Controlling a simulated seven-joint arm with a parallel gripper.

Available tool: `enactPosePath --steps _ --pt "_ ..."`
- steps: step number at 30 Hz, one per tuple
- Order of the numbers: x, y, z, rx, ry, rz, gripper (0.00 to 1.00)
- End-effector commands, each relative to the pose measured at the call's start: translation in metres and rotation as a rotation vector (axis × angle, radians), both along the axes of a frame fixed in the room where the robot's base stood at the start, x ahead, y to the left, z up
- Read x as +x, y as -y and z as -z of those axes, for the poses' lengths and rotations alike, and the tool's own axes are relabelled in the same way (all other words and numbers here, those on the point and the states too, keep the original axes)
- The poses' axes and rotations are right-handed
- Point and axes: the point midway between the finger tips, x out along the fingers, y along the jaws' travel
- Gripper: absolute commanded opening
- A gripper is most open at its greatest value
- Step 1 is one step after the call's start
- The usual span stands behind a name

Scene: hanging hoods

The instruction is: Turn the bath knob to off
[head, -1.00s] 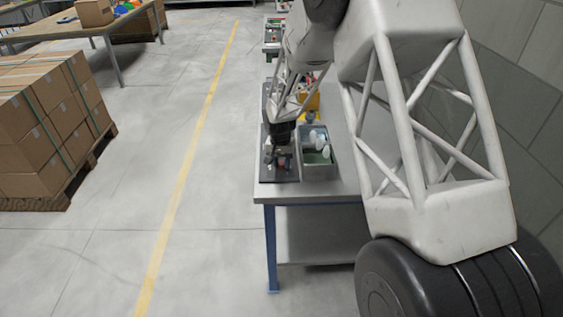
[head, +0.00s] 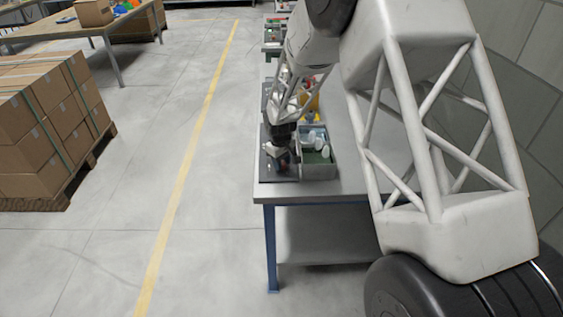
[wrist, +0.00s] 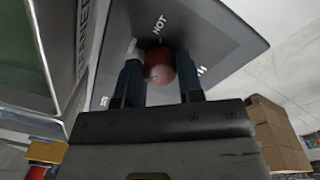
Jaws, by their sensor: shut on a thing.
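A round red knob (wrist: 160,68) sits on a dark grey panel (wrist: 218,28) with white lettering in the wrist view. One word looks like HOT; other lettering is partly covered by the fingers. My gripper (wrist: 160,80) has one finger on each side of the red knob and is shut on it. In the head view my gripper (head: 280,158) is low over the same panel (head: 286,178) at the near end of the bench. There the knob is mostly hidden by my gripper, and its exact setting cannot be read.
A grey-green bin (head: 320,170) with white and pale items stands just right of the panel. The bench (head: 347,184) has more containers farther back. Stacked cartons (head: 45,125) stand on a pallet at the left. The floor between is clear.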

Motion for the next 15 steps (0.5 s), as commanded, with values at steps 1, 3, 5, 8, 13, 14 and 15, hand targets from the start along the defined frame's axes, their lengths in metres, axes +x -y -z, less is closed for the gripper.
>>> enactPosePath --steps 1,3,5,8,13,14,15 --pt "0.0002 0.0001 -0.0007 0.001 0.001 -0.031 0.11" --pt "0.0002 0.0002 -0.0006 0.000 0.002 -0.072 0.11" --pt "0.0002 0.0003 -0.0006 0.000 0.001 -0.103 0.11" --pt "0.0003 0.0004 -0.0005 0.000 0.001 -0.141 0.11" --pt "0.0004 0.0004 -0.0005 0.000 0.001 -0.176 0.11" --pt "0.0004 0.0004 -0.0005 0.000 0.001 -0.179 0.11" --pt "0.0004 0.0004 -0.0005 0.000 0.001 -0.181 0.11"
